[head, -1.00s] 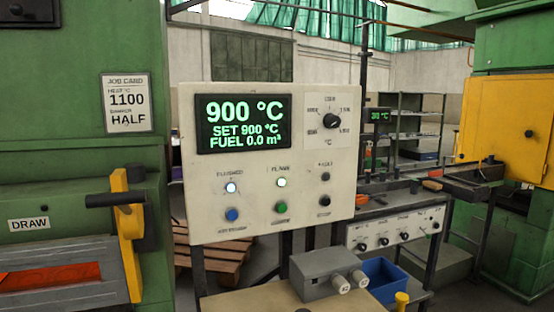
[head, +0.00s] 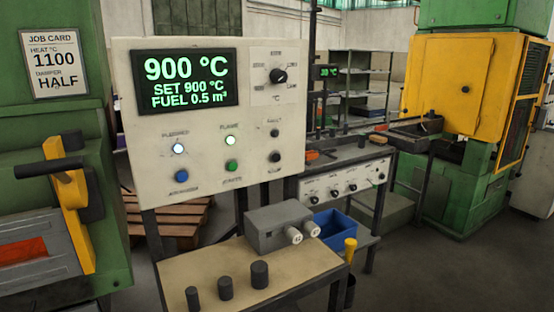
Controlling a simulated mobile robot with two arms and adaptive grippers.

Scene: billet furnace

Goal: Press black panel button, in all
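The cream control panel (head: 213,118) stands left of centre in the head view. Its black button (head: 275,157) is at the lower right, under a small dark, unlit lamp (head: 274,133). A blue button (head: 181,176) and a green button (head: 232,166) sit to its left, each under a lit white lamp. The dark display (head: 185,79) reads 900 °C, SET 900 °C, FUEL 0.5 m³. A black rotary knob (head: 278,76) is at the upper right of the panel. Neither of my grippers is in view.
A bench (head: 210,275) in front of the panel holds a grey box (head: 273,227) and several dark cylinders. A blue bin (head: 338,228) is behind it. The green furnace (head: 90,130) with its yellow handle is at left. A yellow-green machine (head: 450,90) is at right. Floor at lower right is clear.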

